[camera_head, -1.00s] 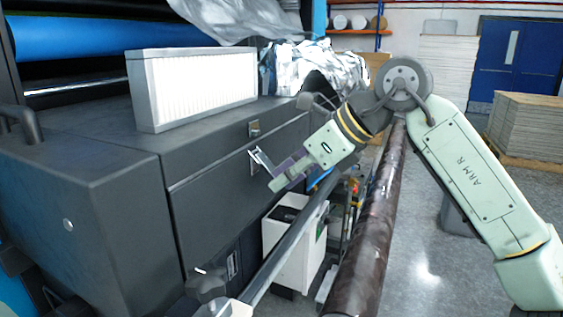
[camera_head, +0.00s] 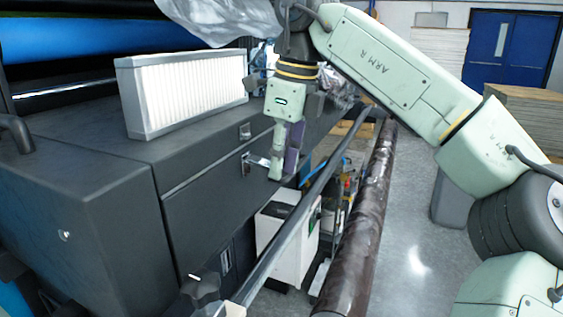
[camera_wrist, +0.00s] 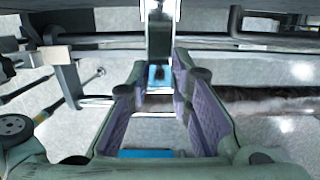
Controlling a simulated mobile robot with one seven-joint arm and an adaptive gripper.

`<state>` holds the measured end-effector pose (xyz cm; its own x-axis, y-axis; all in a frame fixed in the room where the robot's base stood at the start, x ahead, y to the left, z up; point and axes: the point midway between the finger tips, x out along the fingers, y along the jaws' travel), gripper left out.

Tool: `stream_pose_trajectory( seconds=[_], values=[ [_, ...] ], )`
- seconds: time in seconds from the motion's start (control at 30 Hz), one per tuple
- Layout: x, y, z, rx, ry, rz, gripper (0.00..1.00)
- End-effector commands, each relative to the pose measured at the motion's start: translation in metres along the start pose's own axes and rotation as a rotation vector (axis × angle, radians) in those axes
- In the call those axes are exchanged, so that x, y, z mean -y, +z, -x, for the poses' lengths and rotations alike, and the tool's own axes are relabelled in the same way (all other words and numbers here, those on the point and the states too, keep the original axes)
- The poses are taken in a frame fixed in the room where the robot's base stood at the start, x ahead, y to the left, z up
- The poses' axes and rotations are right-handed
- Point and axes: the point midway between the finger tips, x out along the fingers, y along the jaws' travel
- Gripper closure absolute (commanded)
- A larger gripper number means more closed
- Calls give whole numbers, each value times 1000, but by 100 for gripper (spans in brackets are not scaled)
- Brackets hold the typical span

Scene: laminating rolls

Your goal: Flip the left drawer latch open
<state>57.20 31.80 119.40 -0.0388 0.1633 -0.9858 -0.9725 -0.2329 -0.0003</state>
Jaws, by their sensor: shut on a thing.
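The left drawer latch (camera_head: 255,160) is a small silver lever on the dark front panel of the machine, below the top cover's edge. In the head view its lever stands out from the panel toward my gripper (camera_head: 288,165). In the wrist view the silver lever (camera_wrist: 160,40) comes down from the top middle, and its end lies between the tips of my gripper (camera_wrist: 160,75). My gripper is shut on the lever, with its purple-padded fingers pointing at the panel. The exact contact is partly hidden by the fingers in the head view.
A silver catch plate (camera_head: 245,131) sits above the latch. A white pleated filter (camera_head: 185,92) stands on the cover (camera_head: 80,128). A grey bar (camera_head: 300,210) and a dark brown roll (camera_head: 362,225) run along the front, close below my gripper. A white box (camera_head: 285,245) is underneath.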

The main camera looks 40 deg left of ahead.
Motion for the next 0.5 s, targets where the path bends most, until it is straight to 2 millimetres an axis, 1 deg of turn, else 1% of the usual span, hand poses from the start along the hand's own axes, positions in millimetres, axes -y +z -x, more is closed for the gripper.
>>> stream_pose_trajectory(
  seconds=[0.43,0.47,0.5],
  values=[
    [0,0,0,-11,0,1,100],
    [0,0,0,-11,0,1,79],
    [0,0,0,-10,0,1,76]
  ],
)
